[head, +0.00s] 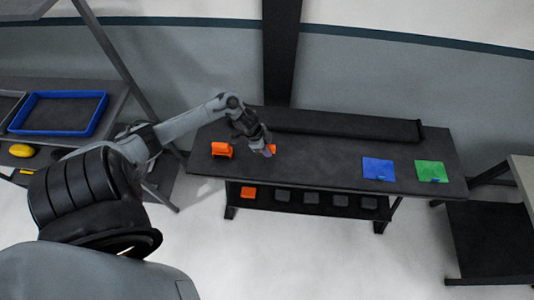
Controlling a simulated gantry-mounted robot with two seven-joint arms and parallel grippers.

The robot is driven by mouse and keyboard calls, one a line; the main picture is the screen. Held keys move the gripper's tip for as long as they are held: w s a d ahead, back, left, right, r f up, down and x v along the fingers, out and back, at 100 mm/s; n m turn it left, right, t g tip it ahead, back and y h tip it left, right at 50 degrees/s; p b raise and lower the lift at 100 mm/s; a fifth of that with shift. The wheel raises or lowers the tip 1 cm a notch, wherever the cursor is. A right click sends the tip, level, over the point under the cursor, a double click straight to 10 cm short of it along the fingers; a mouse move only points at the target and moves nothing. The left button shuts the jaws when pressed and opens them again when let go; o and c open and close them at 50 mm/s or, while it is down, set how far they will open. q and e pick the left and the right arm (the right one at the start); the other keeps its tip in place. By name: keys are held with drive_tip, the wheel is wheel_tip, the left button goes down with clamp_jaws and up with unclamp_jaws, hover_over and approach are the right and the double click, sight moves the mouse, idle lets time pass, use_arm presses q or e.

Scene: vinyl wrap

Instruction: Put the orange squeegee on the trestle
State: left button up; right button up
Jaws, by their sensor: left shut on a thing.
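My left arm reaches in from the left over the black-topped trestle (330,170). My left gripper (266,150) points down near the left part of its top, shut on a small orange thing (272,149) that looks like the orange squeegee. The gripper hides most of it, and I cannot tell whether it touches the top. A second orange object (221,150) sits on the top to the left, apart from the gripper. My right gripper is not in view.
A long black roll or bar (345,124) lies along the back edge. Blue (378,169) and green (431,171) squares lie at the right. A lower shelf holds an orange block (248,192) and several dark blocks (311,198). A blue tray (98,123) and yellow object (22,151) are at far left.

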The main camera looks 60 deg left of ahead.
use_arm(q)
drive_tip(key=shift+f+b, duration=0.3)
drive_tip(key=shift+f, duration=1.7)
drive_tip(key=shift+f, duration=0.1)
drive_tip(key=o, duration=0.9)
drive_tip(key=shift+o, duration=0.2)
drive_tip(key=p+v, duration=0.2)
drive_tip(key=v, duration=0.9)
drive_tip(key=d+t+y, duration=0.2)
drive_tip(key=d+y, duration=0.1)
drive_tip(key=d, duration=1.4)
drive_tip(key=s+d+r+n+g, duration=0.2)
drive_tip(key=s+d+r+n, duration=0.3)
drive_tip(key=s+d+r, duration=0.3)
drive_tip(key=shift+s+d+r+h, duration=0.35)
drive_tip(key=shift+s+d, duration=0.4)
drive_tip(key=shift+d, duration=0.15)
